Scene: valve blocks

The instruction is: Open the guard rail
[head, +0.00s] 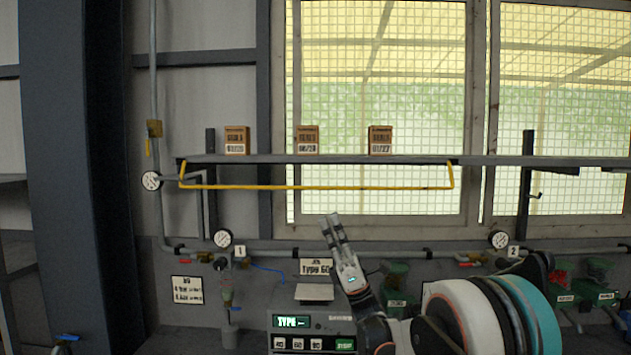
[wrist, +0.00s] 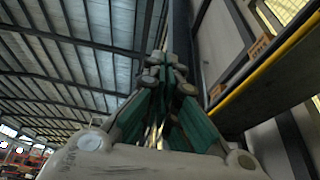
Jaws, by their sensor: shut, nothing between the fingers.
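The guard rail (head: 315,187) is a thin yellow bar with bent ends, hanging in front of and below the edge of a long grey shelf (head: 330,159). In the wrist view the yellow rail (wrist: 275,58) runs diagonally at the upper right, beside the fingers and apart from them. My gripper (head: 331,222) is below the rail's middle in the head view, pointing up, shut and empty. In the wrist view my gripper (wrist: 167,62) shows its fingertips together. Whether the gripper is in front of the rail in depth is hard to tell.
Several small boxes stand on the shelf, including a left box (head: 237,140), a middle box (head: 307,140) and a right box (head: 380,140). Gauges (head: 223,238) and pipes line the wall below. A control panel (head: 312,325) stands beneath. A meshed window (head: 385,80) is behind.

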